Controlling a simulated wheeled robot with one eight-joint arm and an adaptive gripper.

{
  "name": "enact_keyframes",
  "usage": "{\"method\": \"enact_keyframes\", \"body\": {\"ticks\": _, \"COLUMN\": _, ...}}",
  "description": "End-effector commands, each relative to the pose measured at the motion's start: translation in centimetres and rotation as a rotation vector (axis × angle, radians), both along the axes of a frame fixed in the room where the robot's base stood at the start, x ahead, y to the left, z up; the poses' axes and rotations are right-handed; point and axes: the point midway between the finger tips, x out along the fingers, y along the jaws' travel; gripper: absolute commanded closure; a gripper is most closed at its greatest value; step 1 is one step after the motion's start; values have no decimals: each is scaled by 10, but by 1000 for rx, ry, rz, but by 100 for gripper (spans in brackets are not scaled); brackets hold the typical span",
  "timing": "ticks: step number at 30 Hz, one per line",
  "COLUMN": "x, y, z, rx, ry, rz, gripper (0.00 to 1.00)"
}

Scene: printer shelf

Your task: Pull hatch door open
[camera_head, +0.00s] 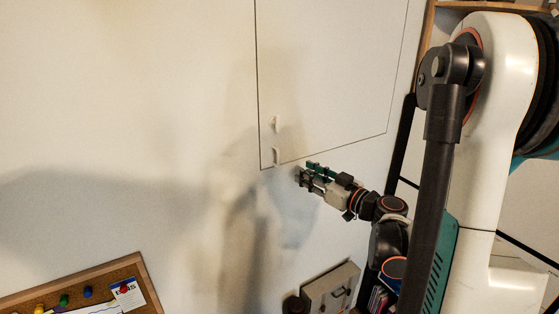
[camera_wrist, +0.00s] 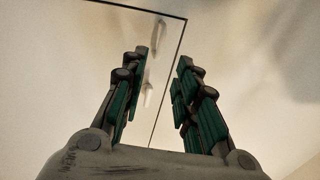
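The hatch door (camera_head: 330,70) is a white panel outlined by a thin dark seam in the white wall, and it looks closed and flush. A small white handle (camera_head: 276,156) sits near its lower left corner, with a second small white piece (camera_head: 275,123) above it. My gripper (camera_head: 304,172) is just right of and below the handle in the head view, apart from it. In the wrist view my gripper (camera_wrist: 163,56) is open, nothing held. The handle (camera_wrist: 148,92) shows between the fingers, close beside the left finger in the picture; the door's corner (camera_wrist: 170,20) lies beyond the fingertips.
A cork board (camera_head: 135,268) with coloured pins is at the lower left. A grey box (camera_head: 330,290) and some books (camera_head: 377,298) stand at the bottom, below my arm. A wooden shelf edge (camera_head: 480,6) is at the upper right. The wall left of the hatch is bare.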

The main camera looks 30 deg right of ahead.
Motion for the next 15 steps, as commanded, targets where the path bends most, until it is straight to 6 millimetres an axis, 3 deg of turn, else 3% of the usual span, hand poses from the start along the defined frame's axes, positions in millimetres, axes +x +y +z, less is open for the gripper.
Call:
{"method": "enact_keyframes", "body": {"ticks": 6, "x": 44, "y": 12, "z": 0, "rx": 0, "ry": 1, "rz": 5, "gripper": 72}}
{"method": "enact_keyframes", "body": {"ticks": 15, "x": 92, "y": 23, "z": 0, "rx": 1, "ry": 1, "rz": 3, "gripper": 72}}
